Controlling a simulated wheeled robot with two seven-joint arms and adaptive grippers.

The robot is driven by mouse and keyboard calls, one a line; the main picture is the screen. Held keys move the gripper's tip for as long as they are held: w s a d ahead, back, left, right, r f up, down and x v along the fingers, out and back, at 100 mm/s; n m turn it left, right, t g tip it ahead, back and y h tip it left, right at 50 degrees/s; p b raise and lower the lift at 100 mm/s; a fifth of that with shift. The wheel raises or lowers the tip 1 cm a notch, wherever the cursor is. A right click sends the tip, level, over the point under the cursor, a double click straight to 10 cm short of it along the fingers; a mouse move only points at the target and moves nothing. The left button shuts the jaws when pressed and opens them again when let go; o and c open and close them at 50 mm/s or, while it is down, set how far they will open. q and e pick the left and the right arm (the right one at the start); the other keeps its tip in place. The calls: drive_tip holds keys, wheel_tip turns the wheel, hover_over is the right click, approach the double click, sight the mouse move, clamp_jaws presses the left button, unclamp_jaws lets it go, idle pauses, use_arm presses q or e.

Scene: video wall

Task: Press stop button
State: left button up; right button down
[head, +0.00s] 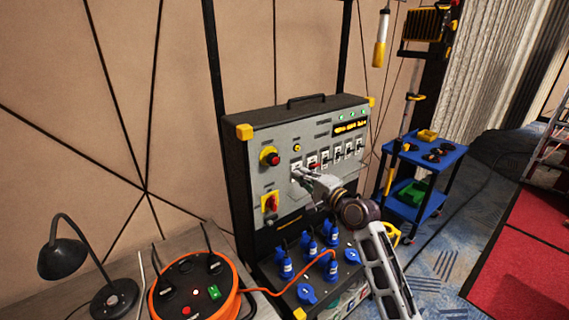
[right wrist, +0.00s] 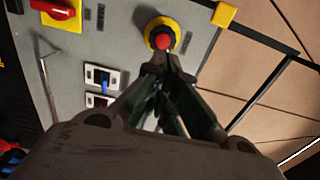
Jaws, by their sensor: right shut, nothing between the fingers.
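The stop button, a red mushroom head on a yellow round base (head: 270,156), is at the upper left of the grey panel. It also shows at the top centre of the right wrist view (right wrist: 163,39). My right gripper (head: 297,173) is shut and empty in front of the panel, right of and a little below the button in the head view. In the right wrist view its closed fingertips (right wrist: 161,60) appear just below the red head; I cannot tell whether they touch it. My left gripper is not in view.
A red rotary switch on a yellow plate (head: 270,203) sits below the button. A row of breakers (head: 337,154) lies to the right. Blue sockets (head: 308,257) fill the lower ledge. An orange cable reel (head: 195,285) and black lamp (head: 65,255) stand at the left.

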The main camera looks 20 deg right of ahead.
sight(279, 160)
drive_tip(key=shift+p+x, duration=0.9)
drive_tip(key=shift+x, duration=3.75)
drive_tip(key=shift+f, duration=0.1)
drive_tip(key=shift+w, duration=0.1)
